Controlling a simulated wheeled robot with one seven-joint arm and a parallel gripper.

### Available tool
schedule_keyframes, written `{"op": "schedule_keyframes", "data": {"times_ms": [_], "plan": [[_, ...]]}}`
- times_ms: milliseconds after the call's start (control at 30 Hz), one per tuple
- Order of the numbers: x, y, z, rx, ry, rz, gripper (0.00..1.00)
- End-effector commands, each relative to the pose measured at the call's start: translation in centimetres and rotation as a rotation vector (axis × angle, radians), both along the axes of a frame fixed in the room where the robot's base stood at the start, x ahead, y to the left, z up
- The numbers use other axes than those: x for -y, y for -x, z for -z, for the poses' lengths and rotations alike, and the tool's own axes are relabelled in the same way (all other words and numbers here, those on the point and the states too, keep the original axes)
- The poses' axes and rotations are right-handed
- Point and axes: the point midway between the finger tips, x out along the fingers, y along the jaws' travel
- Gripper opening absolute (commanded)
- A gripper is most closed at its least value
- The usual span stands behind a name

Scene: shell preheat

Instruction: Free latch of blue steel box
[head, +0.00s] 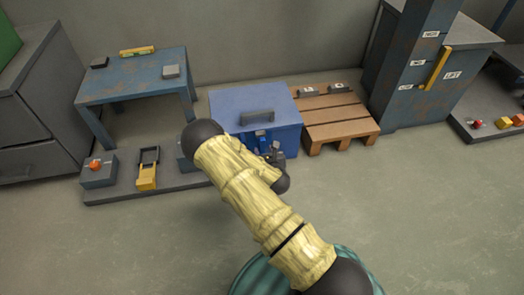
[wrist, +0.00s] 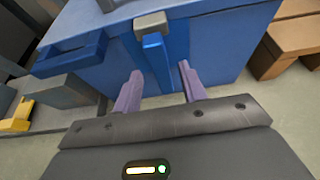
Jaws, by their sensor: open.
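The blue steel box (head: 233,104) stands on the floor with its lid down and a dark handle on top. In the wrist view its front (wrist: 215,45) fills the upper part. The latch (wrist: 153,50) is a bright blue upright lever on the front, with a grey block (wrist: 150,22) at its top. My gripper (wrist: 160,72) is open, its two purple fingers on either side of the lever's lower part. Whether they touch it I cannot tell. In the head view my gripper (head: 275,155) is at the box front, partly hidden by my arm.
A wooden pallet (head: 335,117) with small items is right of the box. A low grey platform (head: 120,190) with a red-button box (head: 98,172) and a yellow device (head: 148,170) is left. A blue table (head: 130,82) stands behind it. A dark blue handle-like piece (wrist: 70,50) juts out left of the latch.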

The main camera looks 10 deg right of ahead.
Motion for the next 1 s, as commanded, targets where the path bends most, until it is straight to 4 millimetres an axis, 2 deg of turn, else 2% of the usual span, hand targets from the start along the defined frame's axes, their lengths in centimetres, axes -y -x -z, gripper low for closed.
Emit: {"op": "schedule_keyframes", "data": {"times_ms": [33,100,300,600,633,833,1000], "plan": [[0.0,-0.9,0.8,0.004,-0.002,-0.001,0.42],[0.0,-1.9,1.2,0.004,-0.002,0.000,0.42],[0.0,-3.8,1.8,0.001,0.000,-0.001,0.42],[0.0,-4.0,1.7,-0.001,0.001,0.000,0.42],[0.0,-4.0,1.7,-0.001,0.001,0.000,0.40],[0.0,-4.0,1.7,-0.001,0.001,0.000,0.01],[0.0,-4.0,1.7,-0.001,-0.002,-0.001,0.00]]}}
